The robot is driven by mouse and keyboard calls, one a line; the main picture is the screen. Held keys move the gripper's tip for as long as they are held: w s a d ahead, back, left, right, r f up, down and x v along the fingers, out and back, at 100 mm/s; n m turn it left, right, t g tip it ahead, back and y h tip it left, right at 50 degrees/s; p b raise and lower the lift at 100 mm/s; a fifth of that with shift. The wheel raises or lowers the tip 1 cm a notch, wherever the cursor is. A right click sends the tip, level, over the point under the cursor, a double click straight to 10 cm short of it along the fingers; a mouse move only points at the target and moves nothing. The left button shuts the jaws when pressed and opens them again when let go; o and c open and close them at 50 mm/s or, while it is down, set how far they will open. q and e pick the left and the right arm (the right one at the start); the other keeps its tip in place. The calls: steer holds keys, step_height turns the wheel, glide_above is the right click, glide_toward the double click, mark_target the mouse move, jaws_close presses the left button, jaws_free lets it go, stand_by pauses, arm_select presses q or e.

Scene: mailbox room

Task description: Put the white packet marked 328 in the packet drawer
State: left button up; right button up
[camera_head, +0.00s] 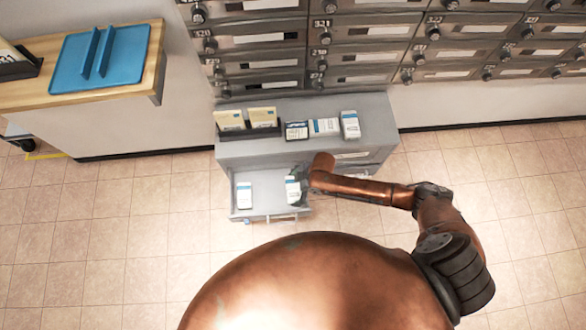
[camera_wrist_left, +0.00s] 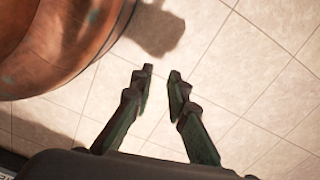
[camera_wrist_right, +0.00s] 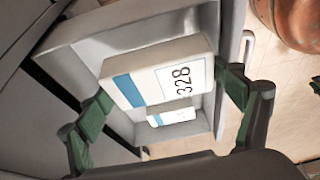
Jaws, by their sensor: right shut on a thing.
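The white packet marked 328 (camera_wrist_right: 150,85) has a blue stripe; it also shows in the head view (camera_head: 292,190). My right gripper (camera_wrist_right: 163,82) is shut on its two ends, and it shows in the head view (camera_head: 303,181). The packet is over the right part of the open grey drawer (camera_head: 268,207), seemingly above its floor; the exact height is hard to tell. Another white packet (camera_head: 244,195) lies in the drawer's left part and also shows in the right wrist view (camera_wrist_right: 171,117). My left gripper (camera_wrist_left: 161,72) is empty, its fingers apart over the tiled floor.
Mailboxes (camera_head: 360,40) line the wall behind. A wooden counter (camera_head: 30,95) with a blue tray (camera_head: 125,62) stands at left. The floor in front is clear.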

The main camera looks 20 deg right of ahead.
steer(key=f+b, duration=0.2)
steer(key=f, duration=0.1)
steer(key=f+b, duration=0.1)
steer(key=f, duration=0.1)
steer(key=shift+w+d+f, duration=0.1)
steer(key=shift+w+f, duration=0.05)
steer(key=shift+w, duration=0.25)
arm_select(q)
steer(key=w+d+r, duration=0.2)
steer(key=w+r, duration=0.2)
steer(key=r, duration=0.7)
steer(key=shift+d+b, duration=0.3)
steer(key=shift+d, duration=0.05)
arm_select(e)
steer(key=shift+w+f, duration=0.15)
steer(key=shift+f, duration=0.35)
steer(key=o, duration=1.1)
steer(key=shift+o, duration=0.2)
steer(key=shift+d, duration=0.1)
steer(key=v, duration=1.2)
